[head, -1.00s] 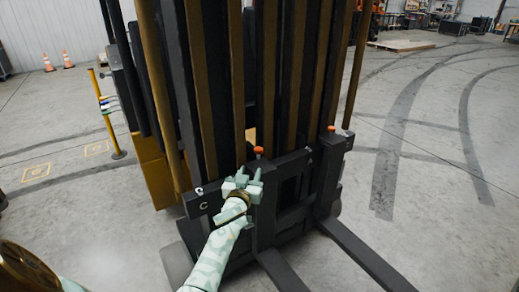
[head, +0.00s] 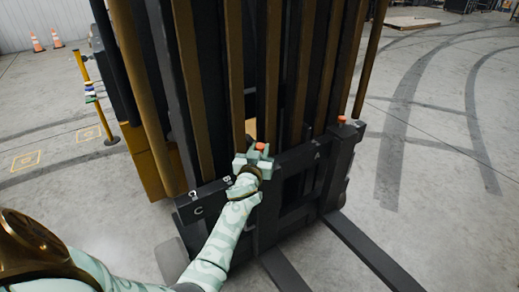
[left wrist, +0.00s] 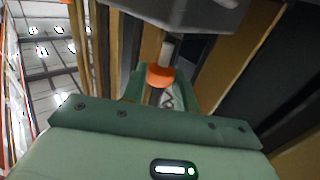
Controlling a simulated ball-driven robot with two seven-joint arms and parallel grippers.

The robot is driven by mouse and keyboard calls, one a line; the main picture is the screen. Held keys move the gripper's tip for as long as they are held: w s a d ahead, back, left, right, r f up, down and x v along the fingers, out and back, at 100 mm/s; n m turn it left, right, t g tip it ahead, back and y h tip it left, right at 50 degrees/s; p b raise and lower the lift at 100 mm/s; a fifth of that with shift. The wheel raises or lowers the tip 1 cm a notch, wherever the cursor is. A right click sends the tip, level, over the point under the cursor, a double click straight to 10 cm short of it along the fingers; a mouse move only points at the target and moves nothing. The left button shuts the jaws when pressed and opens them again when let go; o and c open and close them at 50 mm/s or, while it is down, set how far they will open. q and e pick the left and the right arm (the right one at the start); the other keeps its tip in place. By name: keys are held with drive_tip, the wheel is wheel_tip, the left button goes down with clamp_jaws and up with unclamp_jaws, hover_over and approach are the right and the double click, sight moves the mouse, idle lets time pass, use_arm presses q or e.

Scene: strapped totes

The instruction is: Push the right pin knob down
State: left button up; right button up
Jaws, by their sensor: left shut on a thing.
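Two orange pin knobs stand on the top bar of the dark fork carriage (head: 290,161). The right pin knob (head: 341,119) stands upright at the carriage's right end, with nothing touching it. My left gripper (head: 256,160) is at the other, left knob (head: 261,147), shut on it. In the left wrist view this orange knob (left wrist: 160,75) sits on a pale pin between my pale green fingers; part of it is hidden by them. My left gripper is well to the left of the right knob. My right gripper is not in view.
The brown and black mast rails (head: 237,70) rise right behind the carriage. Two forks (head: 365,255) stick out low toward the front. A yellow post (head: 95,100) and orange cones (head: 56,40) are at the left. The floor to the right is clear.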

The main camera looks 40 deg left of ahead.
use_arm(q)
clamp_jaws()
wheel_tip(320, 180, down, 3)
drive_tip(key=b, duration=0.2)
drive_tip(key=shift+w+b, duration=0.1)
drive_tip(key=shift+b, duration=0.2)
drive_tip(key=shift+o, duration=2.2)
unclamp_jaws()
drive_tip(key=shift+a+r, duration=0.1)
